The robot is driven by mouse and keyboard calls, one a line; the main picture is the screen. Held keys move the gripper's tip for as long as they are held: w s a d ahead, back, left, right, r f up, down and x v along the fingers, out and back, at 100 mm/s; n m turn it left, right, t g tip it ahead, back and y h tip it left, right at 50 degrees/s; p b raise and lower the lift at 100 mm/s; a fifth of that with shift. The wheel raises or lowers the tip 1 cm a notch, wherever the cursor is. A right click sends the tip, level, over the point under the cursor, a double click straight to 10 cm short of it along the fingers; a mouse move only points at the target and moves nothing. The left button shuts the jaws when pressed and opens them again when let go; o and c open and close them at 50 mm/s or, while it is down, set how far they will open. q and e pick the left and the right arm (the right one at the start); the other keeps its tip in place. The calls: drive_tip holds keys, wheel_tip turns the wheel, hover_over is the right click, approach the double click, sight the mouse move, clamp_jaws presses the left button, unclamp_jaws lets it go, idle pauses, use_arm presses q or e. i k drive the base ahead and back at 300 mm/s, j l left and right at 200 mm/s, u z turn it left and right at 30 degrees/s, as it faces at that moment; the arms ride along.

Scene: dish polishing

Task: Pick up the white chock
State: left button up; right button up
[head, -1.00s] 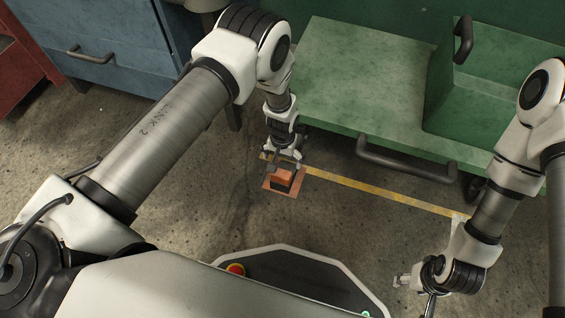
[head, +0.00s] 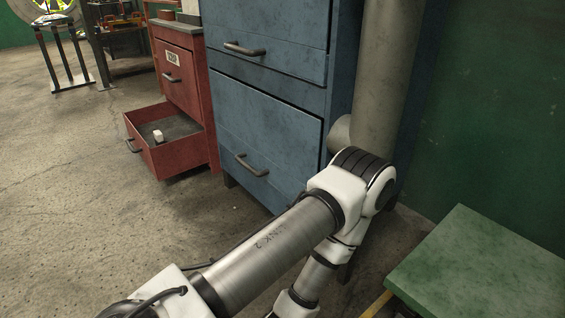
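A small white block (head: 158,135), which looks like the white chock, lies inside the open lower drawer (head: 160,160) of the red cabinet (head: 187,75) at the left. My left arm crosses the lower middle, well to the right of the drawer and apart from it. Its gripper is below the picture's edge, so its fingers are hidden. My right arm and gripper are out of view.
A tall blue cabinet (head: 265,95) with handled drawers stands right of the red one. A green bench (head: 480,265) is at the lower right, by a thick grey pipe (head: 385,80). A wheel on a black stand (head: 62,50) is at the far left. The floor (head: 70,190) before the drawer is clear.

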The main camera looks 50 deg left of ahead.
sight(160, 139)
drive_tip(key=u, duration=2.4)
drive_tip(key=i+j+z, duration=0.15)
drive_tip(key=z, duration=1)
drive_tip(key=i+j+z, duration=0.25)
drive_tip(key=j+z, duration=0.15)
drive_tip(key=j, duration=0.5)
drive_tip(key=i+j+z, duration=0.1)
drive_tip(key=j+z, duration=0.25)
drive_tip(key=j, duration=0.55)
drive_tip(key=j+z, duration=0.4)
drive_tip(key=j, duration=1.8)
drive_tip(key=k+j, duration=0.1)
drive_tip(key=j, duration=1.1)
